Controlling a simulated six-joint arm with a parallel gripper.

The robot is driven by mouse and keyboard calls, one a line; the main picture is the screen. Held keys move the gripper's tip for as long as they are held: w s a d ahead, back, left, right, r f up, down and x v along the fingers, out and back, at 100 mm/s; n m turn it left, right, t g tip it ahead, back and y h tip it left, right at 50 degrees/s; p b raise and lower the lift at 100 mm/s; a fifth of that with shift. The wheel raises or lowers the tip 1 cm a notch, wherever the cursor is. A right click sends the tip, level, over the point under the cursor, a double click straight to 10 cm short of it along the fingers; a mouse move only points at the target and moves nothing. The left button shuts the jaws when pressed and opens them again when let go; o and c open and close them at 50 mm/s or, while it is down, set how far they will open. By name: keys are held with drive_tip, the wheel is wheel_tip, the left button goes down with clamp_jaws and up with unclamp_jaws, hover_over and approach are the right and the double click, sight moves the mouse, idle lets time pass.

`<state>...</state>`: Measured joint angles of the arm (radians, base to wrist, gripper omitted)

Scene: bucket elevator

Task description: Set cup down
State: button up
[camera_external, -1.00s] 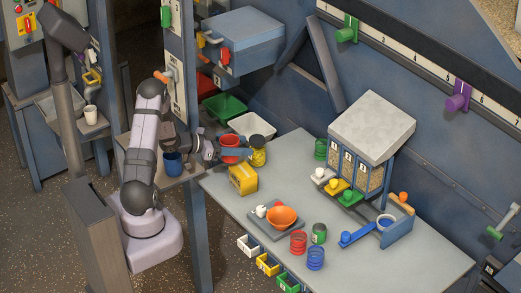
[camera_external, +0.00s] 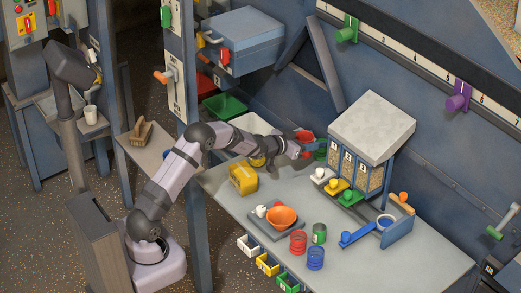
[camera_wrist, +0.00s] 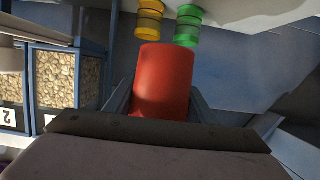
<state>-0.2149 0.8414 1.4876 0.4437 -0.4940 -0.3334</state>
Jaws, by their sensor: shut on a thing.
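The red cup (camera_external: 305,136) is held in my gripper (camera_external: 308,149), to the left of the dispenser and by the back edge of the grey table (camera_external: 345,262). In the wrist view the red cup (camera_wrist: 163,85) stands out between the two grey fingers (camera_wrist: 160,105), which close on its sides. Its lower part is hidden behind the dark gripper body. It appears to be above the table, but I cannot tell how high.
The dispenser (camera_external: 373,125) stands just right of my gripper, with white, yellow and green knobs in front. A green cup (camera_external: 320,150) is very close to the gripper.

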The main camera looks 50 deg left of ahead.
drive_tip(key=shift+f+p, duration=0.75)
drive_tip(key=shift+f, duration=4.25)
drive_tip(key=shift+f, duration=0.2)
drive_tip(key=o, duration=1.1)
drive_tip(key=shift+s+r, duration=0.1)
drive_tip(key=shift+r, duration=0.15)
drive_tip(key=shift+b+v, duration=1.1)
drive_tip(key=shift+v, duration=4.85)
